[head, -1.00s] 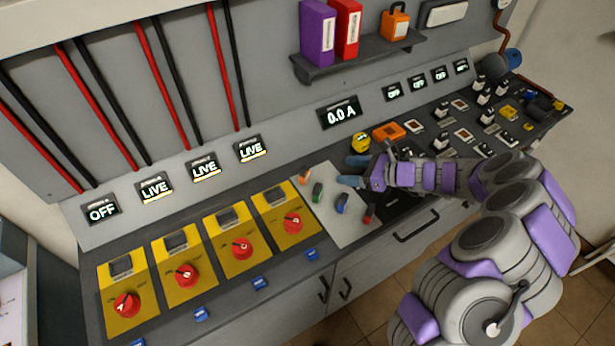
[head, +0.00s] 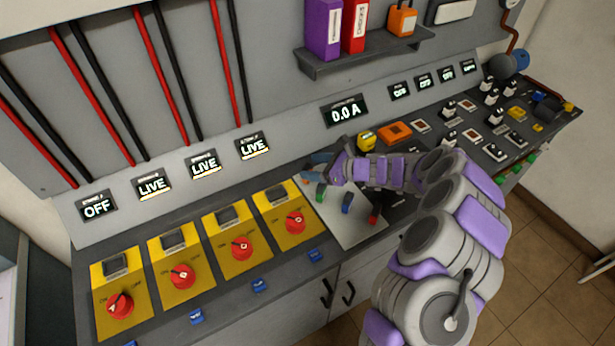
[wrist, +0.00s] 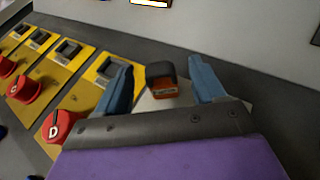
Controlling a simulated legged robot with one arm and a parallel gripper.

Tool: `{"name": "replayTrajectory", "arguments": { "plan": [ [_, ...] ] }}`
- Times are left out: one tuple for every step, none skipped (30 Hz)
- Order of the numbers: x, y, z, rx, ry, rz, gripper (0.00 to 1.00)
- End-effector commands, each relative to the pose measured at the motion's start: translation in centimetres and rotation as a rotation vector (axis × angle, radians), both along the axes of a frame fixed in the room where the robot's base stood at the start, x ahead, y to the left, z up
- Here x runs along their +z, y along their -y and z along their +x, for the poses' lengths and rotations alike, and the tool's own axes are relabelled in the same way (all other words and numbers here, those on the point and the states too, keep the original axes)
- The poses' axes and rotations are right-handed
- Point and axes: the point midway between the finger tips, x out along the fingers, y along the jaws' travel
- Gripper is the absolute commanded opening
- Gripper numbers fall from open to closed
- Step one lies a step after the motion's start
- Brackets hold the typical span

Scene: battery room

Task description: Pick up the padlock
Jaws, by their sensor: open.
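My gripper (head: 313,165) is open, its two blue fingers at the far left end of a pale mat. In the wrist view, an orange padlock (wrist: 163,87) with a dark top lies ahead, in the gap between the fingers (wrist: 160,73). Neither finger appears to touch it. In the head view the orange padlock (head: 306,181) shows only as a small patch beside the fingers. A green one (head: 320,193), a blue one (head: 347,203) and a red one (head: 373,215) lie in a row on the same mat (head: 352,232).
Yellow panels with red rotary knobs (head: 295,221) stand to the left of the mat. A yellow round object (head: 366,139) and an orange item (head: 395,132) lie behind my arm. A shelf (head: 370,55) with binders overhangs the back. Switches (head: 495,95) fill the right side.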

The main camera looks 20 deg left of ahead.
Motion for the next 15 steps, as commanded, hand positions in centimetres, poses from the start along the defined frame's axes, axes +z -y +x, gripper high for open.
{"name": "replayTrajectory", "arguments": {
  "plan": [
    [-0.14,-0.24,0.01,0.0,0.0,0.0,0.69],
    [-0.15,-0.31,0.02,0.0,0.0,0.0,0.69],
    [-0.13,-0.33,0.04,0.0,0.0,0.0,0.69],
    [-0.09,-0.33,0.05,0.0,0.0,0.001,0.69],
    [-0.06,-0.29,0.05,0.0,0.0,0.001,0.69],
    [-0.04,-0.24,0.06,0.0,0.0,0.001,0.69],
    [-0.02,-0.23,0.05,0.0,0.0,0.002,0.69],
    [-0.01,-0.2,0.05,0.0,0.0,0.002,0.69],
    [0.0,-0.18,0.04,0.0,0.0,0.002,0.66],
    [0.0,-0.17,0.05,0.0,0.0,0.002,0.63],
    [0.0,-0.17,0.04,0.0,0.0,0.002,0.61],
    [-0.01,-0.17,0.05,0.0,0.0,0.002,0.57],
    [-0.01,-0.18,0.05,0.0,0.0,0.002,0.54],
    [-0.01,-0.18,0.05,0.0,0.0,0.002,0.51],
    [-0.02,-0.2,0.05,0.0,0.0,0.002,0.47]
  ]
}}
